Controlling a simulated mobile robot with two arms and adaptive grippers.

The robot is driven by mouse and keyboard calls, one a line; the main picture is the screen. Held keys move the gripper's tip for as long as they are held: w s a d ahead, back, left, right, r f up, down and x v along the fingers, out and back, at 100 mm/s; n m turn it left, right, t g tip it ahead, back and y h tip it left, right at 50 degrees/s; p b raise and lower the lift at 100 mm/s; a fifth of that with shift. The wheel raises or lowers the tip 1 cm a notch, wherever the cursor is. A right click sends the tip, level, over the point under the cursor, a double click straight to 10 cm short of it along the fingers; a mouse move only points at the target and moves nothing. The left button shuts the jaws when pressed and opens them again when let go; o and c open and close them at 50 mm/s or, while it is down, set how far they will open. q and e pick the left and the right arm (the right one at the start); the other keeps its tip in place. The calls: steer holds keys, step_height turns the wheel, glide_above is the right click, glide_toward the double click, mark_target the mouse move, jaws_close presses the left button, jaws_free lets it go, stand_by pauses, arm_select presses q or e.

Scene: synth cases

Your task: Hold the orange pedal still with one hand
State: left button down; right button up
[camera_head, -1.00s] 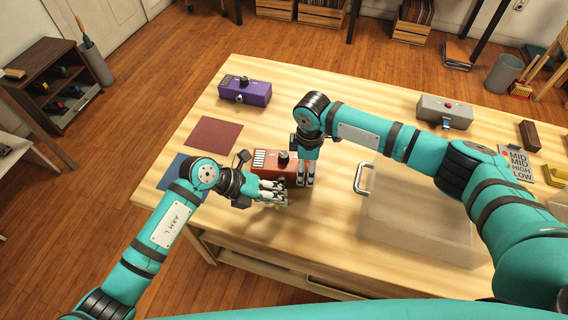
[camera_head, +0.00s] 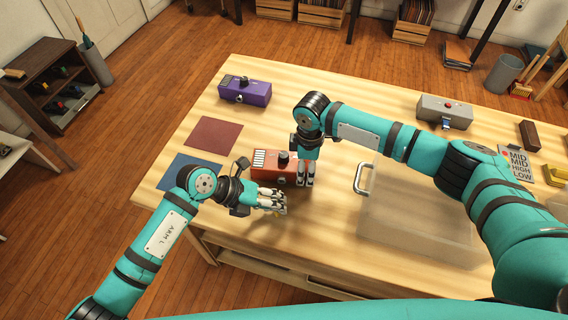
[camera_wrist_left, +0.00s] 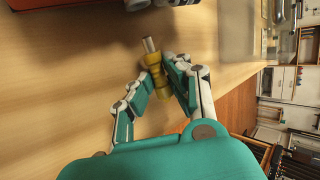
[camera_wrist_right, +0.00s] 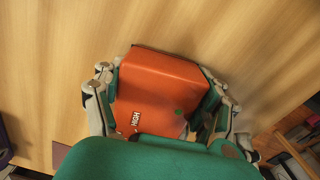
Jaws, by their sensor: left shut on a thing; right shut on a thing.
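The orange pedal (camera_head: 268,165) stands on the table near its front edge, with a dark knob and a pale striped label on top. My right gripper (camera_head: 306,180) reaches down at its right end. In the right wrist view its fingers lie on both sides of the orange pedal (camera_wrist_right: 160,90), shut on it; a "HIGH" label shows. My left gripper (camera_head: 279,205) is in front of the pedal, apart from it. In the left wrist view it is shut on a yellow plug (camera_wrist_left: 157,75) with a metal tip; the pedal (camera_wrist_left: 60,3) shows at the top left.
A purple pedal (camera_head: 245,92) and a grey pedal (camera_head: 445,112) stand farther back. A maroon mat (camera_head: 213,136) and a blue mat (camera_head: 188,172) lie at the left. A clear bin (camera_head: 415,232) with a metal handle stands at the right. The table's middle behind the orange pedal is clear.

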arm_select(q)
steer(key=shift+w, duration=0.1)
arm_select(e)
steer(key=shift+f, duration=0.1)
